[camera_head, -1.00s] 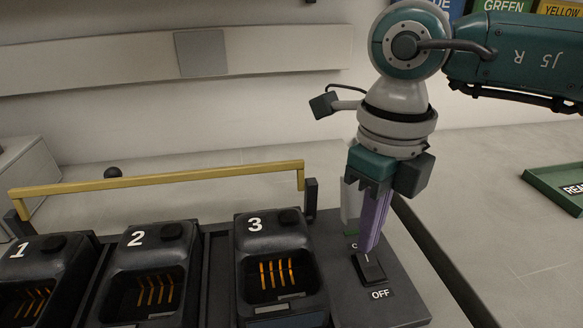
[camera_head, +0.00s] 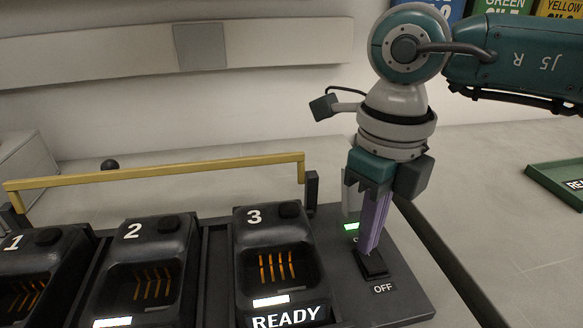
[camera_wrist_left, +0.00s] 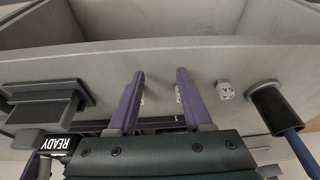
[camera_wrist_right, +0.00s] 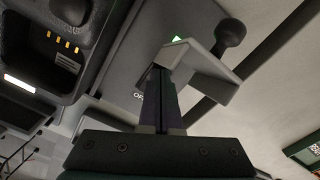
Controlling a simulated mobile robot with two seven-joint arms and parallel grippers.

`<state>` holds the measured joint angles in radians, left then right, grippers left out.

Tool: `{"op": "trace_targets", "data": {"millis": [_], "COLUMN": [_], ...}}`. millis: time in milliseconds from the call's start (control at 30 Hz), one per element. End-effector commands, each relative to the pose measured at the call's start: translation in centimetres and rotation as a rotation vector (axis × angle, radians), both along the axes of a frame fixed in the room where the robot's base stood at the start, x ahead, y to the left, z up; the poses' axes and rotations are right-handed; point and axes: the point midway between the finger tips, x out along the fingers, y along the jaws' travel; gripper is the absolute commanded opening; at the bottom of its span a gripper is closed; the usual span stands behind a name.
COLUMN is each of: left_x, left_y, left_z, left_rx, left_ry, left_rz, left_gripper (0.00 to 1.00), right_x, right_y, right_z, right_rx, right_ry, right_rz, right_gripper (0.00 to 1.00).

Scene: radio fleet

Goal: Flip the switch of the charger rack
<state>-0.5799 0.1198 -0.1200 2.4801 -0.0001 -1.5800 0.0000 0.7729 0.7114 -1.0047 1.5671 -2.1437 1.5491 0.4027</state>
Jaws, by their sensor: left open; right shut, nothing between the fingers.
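The charger rack (camera_head: 400,309) has black bays numbered 1, 2 and 3. Bay 3 (camera_head: 281,262) shows a lit READY label, and bay 2 (camera_head: 150,270) has a lit white strip. The switch (camera_head: 373,264) sits at the rack's right end, with an OFF label in front of it and a lit green lamp (camera_head: 351,226) behind it. My right gripper (camera_head: 371,248) is shut and empty, its purple fingers pointing down with the tips at the switch. The fingers hide part of the switch. My left gripper (camera_wrist_left: 156,85) is open and empty, in the left wrist view only.
A yellow bar (camera_head: 160,172) runs along the rack's back. A green tray (camera_head: 560,184) lies at the right on the pale table. In the left wrist view, a grey wall (camera_wrist_left: 230,50) stands beyond the fingers, with a dark cylinder (camera_wrist_left: 273,107) at the right.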

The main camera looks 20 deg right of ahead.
Motion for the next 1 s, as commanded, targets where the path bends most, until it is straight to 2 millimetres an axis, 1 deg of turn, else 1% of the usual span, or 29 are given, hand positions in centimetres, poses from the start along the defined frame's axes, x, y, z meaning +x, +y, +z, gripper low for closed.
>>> {"op": "trace_targets", "data": {"millis": [167,800,900,1000], "left_x": [0.0,0.0,0.0,0.0], "left_y": [0.0,0.0,0.0,0.0], "left_z": [0.8,5.7,6.1,6.1], "left_rx": [0.0,0.0,0.0,0.0], "left_ry": [0.0,0.0,0.0,0.0], "left_rz": [0.0,0.0,0.0,0.0], "left_gripper": [0.5,0.5,0.5,0.5], "right_x": [0.0,0.0,0.0,0.0], "right_y": [0.0,0.0,0.0,0.0], "right_z": [0.9,6.6,7.1,7.1], "right_rx": [0.0,0.0,0.0,0.0], "right_ry": [0.0,-0.001,0.0,0.0], "right_rz": [0.0,0.0,0.0,0.0], "right_gripper": [0.0,0.0,0.0,0.0]}}
